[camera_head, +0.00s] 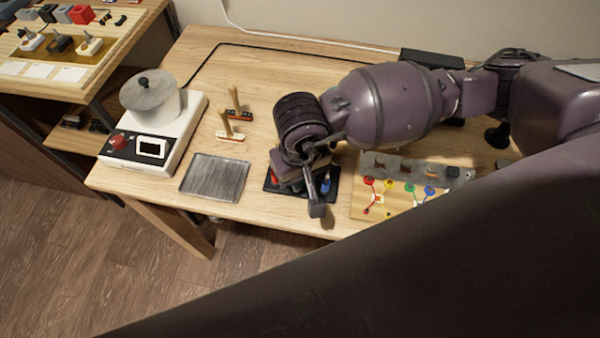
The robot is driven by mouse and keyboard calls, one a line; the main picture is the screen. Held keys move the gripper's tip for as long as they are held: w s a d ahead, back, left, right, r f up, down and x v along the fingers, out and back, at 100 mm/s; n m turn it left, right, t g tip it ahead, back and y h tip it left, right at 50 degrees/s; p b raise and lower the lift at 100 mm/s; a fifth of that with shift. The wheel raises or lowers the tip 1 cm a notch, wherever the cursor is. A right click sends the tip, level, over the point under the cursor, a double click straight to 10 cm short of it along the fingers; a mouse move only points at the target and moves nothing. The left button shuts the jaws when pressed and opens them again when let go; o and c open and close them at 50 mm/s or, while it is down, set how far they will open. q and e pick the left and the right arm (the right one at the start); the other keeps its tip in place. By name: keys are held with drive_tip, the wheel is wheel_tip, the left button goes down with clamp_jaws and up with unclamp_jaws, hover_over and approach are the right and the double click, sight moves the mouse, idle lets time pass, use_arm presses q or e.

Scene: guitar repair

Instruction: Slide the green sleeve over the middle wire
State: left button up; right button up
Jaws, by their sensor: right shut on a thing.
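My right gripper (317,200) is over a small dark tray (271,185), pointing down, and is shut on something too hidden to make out. A small blue piece (325,186) stands on the tray beside the gripper. The green sleeve cannot be made out; my gripper and wrist cover much of the tray. To the right is a wooden board (362,203) with coloured wire ends: red (368,181), yellow (388,185), green (409,187) and blue (429,190). My arm covers its right part, so I cannot tell which wire is the middle one. My left gripper is out of view.
A grey strip with several knobs (400,167) lies behind the wires. A ribbed metal plate (215,178), two upright wooden-handled pieces (231,135) and a white machine with a round top (150,92) stand on the left. The table's front left is mostly clear.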

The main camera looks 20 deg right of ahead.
drive_tip(key=o, duration=1.1)
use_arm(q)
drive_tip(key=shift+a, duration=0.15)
use_arm(e)
drive_tip(key=shift+r+p, duration=0.55)
drive_tip(key=shift+r, duration=0.7)
drive_tip(key=shift+r+p, duration=0.9)
drive_tip(key=shift+r, duration=1.1)
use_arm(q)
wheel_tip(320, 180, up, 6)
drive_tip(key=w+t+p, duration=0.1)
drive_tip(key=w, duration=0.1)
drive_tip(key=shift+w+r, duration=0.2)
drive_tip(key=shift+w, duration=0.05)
use_arm(e)
drive_tip(key=shift+r, duration=1.35)
